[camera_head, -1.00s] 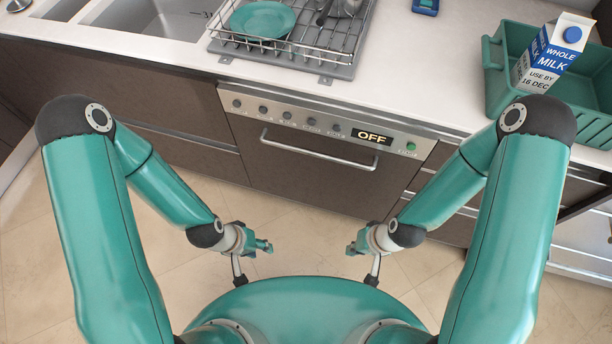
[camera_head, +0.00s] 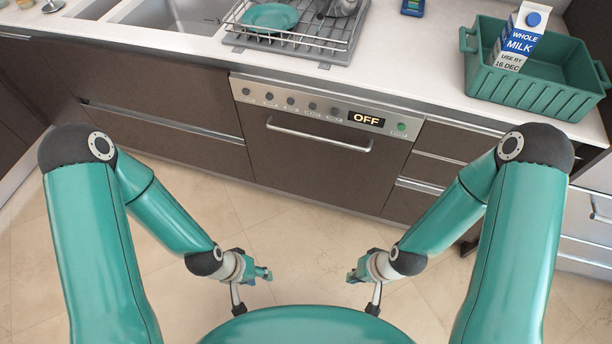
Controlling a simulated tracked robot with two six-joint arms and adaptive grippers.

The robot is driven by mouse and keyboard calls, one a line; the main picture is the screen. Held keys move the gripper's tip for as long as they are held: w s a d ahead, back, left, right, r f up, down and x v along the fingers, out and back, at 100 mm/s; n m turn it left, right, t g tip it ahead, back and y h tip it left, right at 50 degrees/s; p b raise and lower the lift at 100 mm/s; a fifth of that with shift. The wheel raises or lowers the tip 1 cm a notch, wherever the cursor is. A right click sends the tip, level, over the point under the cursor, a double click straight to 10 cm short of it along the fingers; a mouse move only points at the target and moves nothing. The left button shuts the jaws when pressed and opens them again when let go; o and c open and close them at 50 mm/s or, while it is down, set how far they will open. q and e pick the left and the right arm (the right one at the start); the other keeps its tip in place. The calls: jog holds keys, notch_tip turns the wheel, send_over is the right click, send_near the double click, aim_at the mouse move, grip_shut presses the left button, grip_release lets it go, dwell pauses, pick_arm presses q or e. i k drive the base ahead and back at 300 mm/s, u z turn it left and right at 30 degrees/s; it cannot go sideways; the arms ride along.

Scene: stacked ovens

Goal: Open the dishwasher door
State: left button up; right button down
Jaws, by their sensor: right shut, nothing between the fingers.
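The dishwasher (camera_head: 310,170) is built in under the counter, with a dark brown front and a steel control panel (camera_head: 300,103). Its display reads OFF. The dishwasher door is closed, with a long horizontal bar handle (camera_head: 318,136) near its top. My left gripper (camera_head: 265,273) is low in front of the dishwasher, to the left, well apart from the handle; its fingers are too small to judge. My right gripper (camera_head: 352,276) is level with it on the right, shut and empty, also apart from the handle.
A dish rack (camera_head: 290,42) with a teal plate (camera_head: 270,17) stands on the counter above. A green crate (camera_head: 535,95) with a milk carton (camera_head: 520,38) is at the right. Drawers flank the dishwasher. The tiled floor (camera_head: 300,225) before the door is clear.

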aim_at(319, 155)
jog(key=k, duration=0.35)
jog(key=z, duration=0.15)
jog(key=i, duration=0.9)
jog(key=u, duration=0.9)
jog(key=k, duration=0.55)
jog(key=z, duration=0.1)
jog(key=i, duration=0.45)
jog(key=z, duration=0.1)
